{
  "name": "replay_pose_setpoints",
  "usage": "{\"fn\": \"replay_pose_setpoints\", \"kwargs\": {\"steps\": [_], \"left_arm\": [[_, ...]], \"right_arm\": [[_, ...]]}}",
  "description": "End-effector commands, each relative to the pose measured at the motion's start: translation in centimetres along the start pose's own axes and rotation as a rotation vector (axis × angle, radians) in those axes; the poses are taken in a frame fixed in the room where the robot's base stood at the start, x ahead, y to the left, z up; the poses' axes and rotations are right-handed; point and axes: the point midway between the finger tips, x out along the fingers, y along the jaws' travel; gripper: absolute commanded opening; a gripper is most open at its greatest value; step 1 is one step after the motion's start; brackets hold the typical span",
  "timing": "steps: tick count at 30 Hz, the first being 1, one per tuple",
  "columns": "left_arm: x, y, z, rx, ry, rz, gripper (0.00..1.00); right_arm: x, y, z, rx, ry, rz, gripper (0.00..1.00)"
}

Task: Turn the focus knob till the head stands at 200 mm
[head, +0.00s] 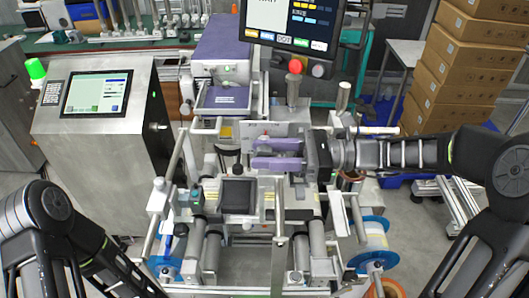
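My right gripper (252,153) reaches in from the right over the middle of the machine. Its two purple fingers point left, with a narrow gap between them and nothing clearly seen in it. A small dark round part (237,171) sits just left of and below the fingertips; I cannot tell if it is the focus knob. The machine's head (262,130) is a pale plate and block behind the fingers. No 200 mm mark can be read. My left arm is at the lower left, and its gripper is out of the picture.
A steel cabinet with a screen (97,95) and green lamp stands left. A control panel with a red button (295,66) hangs above the machine. Blue-rimmed reels (372,240) sit low at the right. Stacked cartons (455,70) stand at the back right.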

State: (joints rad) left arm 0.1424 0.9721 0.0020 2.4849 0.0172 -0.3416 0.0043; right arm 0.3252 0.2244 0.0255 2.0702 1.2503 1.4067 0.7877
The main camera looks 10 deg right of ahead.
Motion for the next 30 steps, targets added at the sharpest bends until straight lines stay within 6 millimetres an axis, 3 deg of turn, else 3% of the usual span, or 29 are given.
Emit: {"fn": "replay_pose_setpoints", "kwargs": {"steps": [14, 27, 30], "left_arm": [[-0.02, 0.00, -0.01, 0.000, 0.000, 0.000, 0.94], [-0.02, -0.01, -0.01, 0.000, 0.000, 0.000, 0.94], [-0.01, -0.01, -0.01, 0.000, 0.000, 0.000, 0.94]], "right_arm": [[0.41, 0.00, 0.00, -0.001, 0.001, -0.001, 0.37], [0.44, 0.14, -0.05, 0.000, 0.001, 0.003, 0.01], [0.46, 0.19, -0.07, 0.001, 0.001, 0.005, 0.00]]}}
